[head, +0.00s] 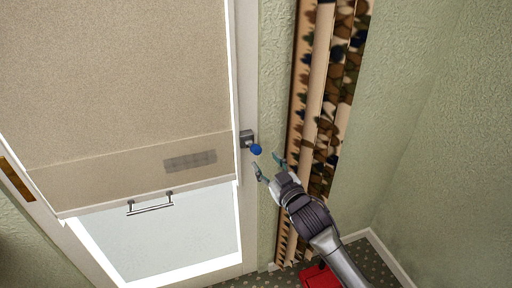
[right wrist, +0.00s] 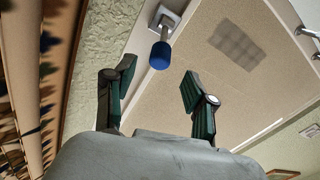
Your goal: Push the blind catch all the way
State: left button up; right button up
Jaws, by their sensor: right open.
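The blind catch is a small lever with a blue knob (head: 256,149) on a grey metal plate (head: 246,138), on the white frame at the right edge of the blind (head: 110,80). My right gripper (head: 268,167) is open and empty, just below and right of the knob and apart from it. In the right wrist view the blue knob (right wrist: 160,56) shows ahead of and between the open fingers (right wrist: 150,85), beyond their tips. The blind is partly lowered, with bright glass below it. My left gripper is not in view.
A patterned curtain (head: 325,100) hangs right of the catch, close to my right arm. A metal handle bar (head: 150,205) sits at the blind's lower edge. A red object (head: 320,276) lies on the dotted floor. The green wall at right is bare.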

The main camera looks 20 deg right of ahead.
aim_at(259, 153)
jog(key=w, duration=0.5)
jog(key=w+a+p, duration=0.1)
jog(key=w, duration=0.1)
jog(key=shift+w, duration=0.2)
